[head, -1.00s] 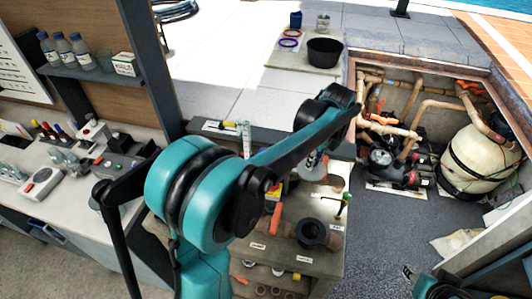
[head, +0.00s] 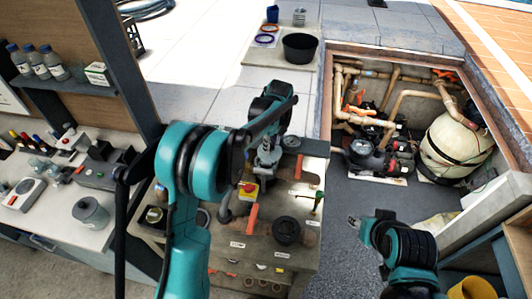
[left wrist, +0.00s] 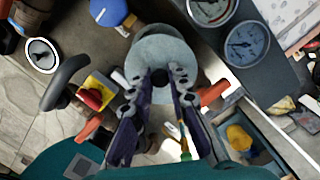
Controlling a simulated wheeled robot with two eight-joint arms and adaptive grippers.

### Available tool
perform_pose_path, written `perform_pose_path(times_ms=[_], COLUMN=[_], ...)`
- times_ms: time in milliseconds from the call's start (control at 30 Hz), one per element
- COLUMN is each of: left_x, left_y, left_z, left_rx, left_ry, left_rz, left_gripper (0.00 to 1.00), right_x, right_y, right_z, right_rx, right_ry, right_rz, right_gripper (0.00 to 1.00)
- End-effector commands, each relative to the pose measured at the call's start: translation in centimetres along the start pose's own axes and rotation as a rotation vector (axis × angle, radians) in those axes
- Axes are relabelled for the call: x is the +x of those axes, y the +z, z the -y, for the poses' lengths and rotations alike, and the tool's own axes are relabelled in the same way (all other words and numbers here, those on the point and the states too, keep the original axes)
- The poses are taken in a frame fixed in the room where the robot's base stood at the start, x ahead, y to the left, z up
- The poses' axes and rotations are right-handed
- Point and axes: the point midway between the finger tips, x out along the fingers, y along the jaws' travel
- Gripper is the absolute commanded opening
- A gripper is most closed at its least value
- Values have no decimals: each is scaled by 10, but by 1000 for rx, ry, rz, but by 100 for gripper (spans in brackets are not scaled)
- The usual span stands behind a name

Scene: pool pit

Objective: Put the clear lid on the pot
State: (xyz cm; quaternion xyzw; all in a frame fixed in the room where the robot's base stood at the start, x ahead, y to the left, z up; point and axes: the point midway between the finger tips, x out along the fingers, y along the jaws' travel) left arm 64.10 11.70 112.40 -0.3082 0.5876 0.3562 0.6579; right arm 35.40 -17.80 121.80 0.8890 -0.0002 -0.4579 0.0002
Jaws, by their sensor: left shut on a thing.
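The clear lid (left wrist: 160,52), a pale, see-through-looking grey disc, sits between the fingertips of my left gripper (left wrist: 160,82) in the left wrist view. The gripper is shut on it. In the head view my left gripper (head: 265,158) hangs over the back of the cluttered workbench, left of the pit; I cannot make out the lid clearly there. The pot appears to be the dark round-topped housing (head: 362,148) on the pump in the pit, to the right of and apart from the gripper. My right gripper (head: 357,220) is at lower right, its fingers too small to read.
The workbench (head: 265,250) holds a black round fitting (head: 286,230) and orange-handled parts. Pipes (head: 395,105) and a cream tank (head: 455,142) fill the pit's back and right. A black tub (head: 300,48) stands on the deck. The grey pit floor (head: 345,195) has free room.

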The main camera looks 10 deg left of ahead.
Motion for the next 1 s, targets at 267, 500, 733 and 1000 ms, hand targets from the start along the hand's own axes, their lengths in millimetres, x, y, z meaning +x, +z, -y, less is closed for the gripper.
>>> perform_pose_path(times_ms=[267,500,733,1000], left_x=[18,50,50,59], left_y=[13,9,9,8], left_z=[-2,-1,-2,-1], left_rx=[0,0,0,0], left_ry=[0,0,0,0], left_rz=[0,0,0,0], left_gripper=[0,0,0,0], right_x=[0,2,2,9], right_y=[0,1,1,6], right_z=[0,0,0,0], right_rx=[0,0,0,0], right_ry=[0,0,0,0], right_rz=[0,0,0,0], right_gripper=[40,40,40,40])
